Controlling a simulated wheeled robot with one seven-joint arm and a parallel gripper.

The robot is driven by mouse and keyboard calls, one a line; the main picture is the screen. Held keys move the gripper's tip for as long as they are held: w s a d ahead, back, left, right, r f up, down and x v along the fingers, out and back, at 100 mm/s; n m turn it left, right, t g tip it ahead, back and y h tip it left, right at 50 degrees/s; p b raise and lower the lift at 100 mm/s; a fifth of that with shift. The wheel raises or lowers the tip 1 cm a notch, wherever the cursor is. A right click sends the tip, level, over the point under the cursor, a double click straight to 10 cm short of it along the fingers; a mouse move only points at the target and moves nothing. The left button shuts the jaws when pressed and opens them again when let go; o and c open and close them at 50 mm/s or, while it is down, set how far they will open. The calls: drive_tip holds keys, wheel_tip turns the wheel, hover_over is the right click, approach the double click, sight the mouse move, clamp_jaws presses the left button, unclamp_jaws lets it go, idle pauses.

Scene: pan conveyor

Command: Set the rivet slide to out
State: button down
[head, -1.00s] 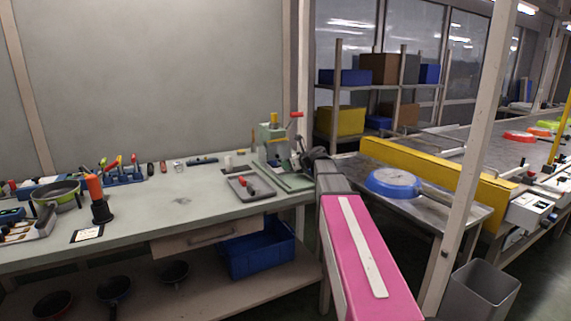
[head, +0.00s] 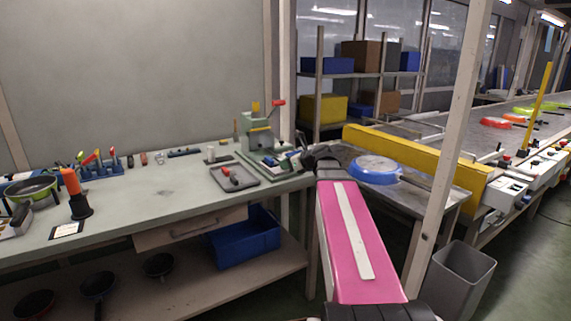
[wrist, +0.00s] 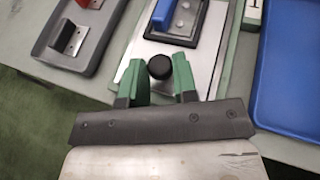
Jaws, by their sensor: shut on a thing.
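The green press (head: 257,137) stands at the right end of the workbench. Its base plate (wrist: 133,82) shows in the wrist view, with a dark framed part, a light metal plate and a blue block (wrist: 174,22) on it. A round black knob (wrist: 160,67) is at the near edge of this plate. My gripper (wrist: 158,72) has its two green fingers on either side of the knob and is shut on it. In the head view my gripper (head: 300,160) is small and dark beside the press base, and the knob is hidden. I cannot read the slide's position.
A grey tray (head: 234,185) with a red-handled part lies left of the press. A blue pan (head: 375,168) rests on the metal table to the right. A white post (head: 450,140) and a grey bin (head: 462,272) stand right of my arm.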

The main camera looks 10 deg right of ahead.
drive_tip(key=shift+s, duration=0.25)
drive_tip(key=c, duration=1.2)
unclamp_jaws()
drive_tip(key=shift+s+d, duration=0.1)
drive_tip(key=shift+d, duration=0.05)
drive_tip(key=v, duration=1)
drive_tip(key=shift+s+d+r, duration=0.15)
drive_tip(key=shift+s+r, duration=0.05)
